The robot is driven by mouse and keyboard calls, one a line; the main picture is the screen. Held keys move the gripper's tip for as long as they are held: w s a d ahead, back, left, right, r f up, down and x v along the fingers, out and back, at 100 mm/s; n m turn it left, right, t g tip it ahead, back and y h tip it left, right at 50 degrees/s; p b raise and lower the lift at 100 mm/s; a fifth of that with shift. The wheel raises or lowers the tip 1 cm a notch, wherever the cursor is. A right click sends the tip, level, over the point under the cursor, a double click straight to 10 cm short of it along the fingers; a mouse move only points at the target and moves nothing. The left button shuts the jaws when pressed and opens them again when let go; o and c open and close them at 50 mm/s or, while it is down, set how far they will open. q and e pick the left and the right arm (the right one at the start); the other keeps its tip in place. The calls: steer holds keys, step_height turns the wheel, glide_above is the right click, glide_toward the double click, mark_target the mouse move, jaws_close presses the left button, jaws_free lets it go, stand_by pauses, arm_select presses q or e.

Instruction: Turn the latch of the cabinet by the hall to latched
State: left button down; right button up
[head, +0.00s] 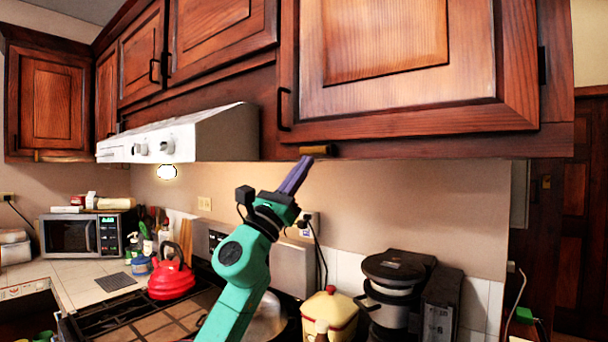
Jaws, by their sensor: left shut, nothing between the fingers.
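The wooden cabinet by the hall (400,95) hangs at the upper right, its door shut. A small brass-coloured latch (318,150) lies horizontally at the lower edge of this cabinet, below the door's left part. My left gripper (305,160) reaches up from below with its purple fingers shut and empty. The fingertips are at the left end of the latch; I cannot tell if they touch it. The tips overlap that end slightly in the head view. My right gripper is not in view.
A white range hood (190,137) juts out left of my gripper. Below are a stove with a red kettle (171,275), a yellow-and-red pot (330,310) and a dark coffee maker (392,280). The wall space under the cabinet, right of my gripper, is clear.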

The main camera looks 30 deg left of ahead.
mark_target(304, 149)
arm_select(q)
steer(key=r+m+g+h, duration=0.1)
steer(key=m+g+h, duration=0.1)
steer(key=m+h, duration=0.1)
steer(key=a+r+m+g+h, duration=0.1)
steer(key=m+g+h, duration=0.1)
steer(key=m, duration=0.3)
steer(key=m+g+h, duration=0.2)
steer(key=m+h, duration=0.1)
steer(key=m, duration=0.1)
steer(key=shift+w+a+r+h, duration=0.1)
steer(key=shift+a+r+h, duration=0.1)
steer(key=shift+r+h, duration=0.2)
steer(key=shift+r+m+g+h+p, duration=0.2)
steer(key=shift+m+g+h+p, duration=0.2)
steer(key=shift+m+g+p, duration=0.55)
steer(key=shift+m+g, duration=0.55)
steer(key=shift+m, duration=0.1)
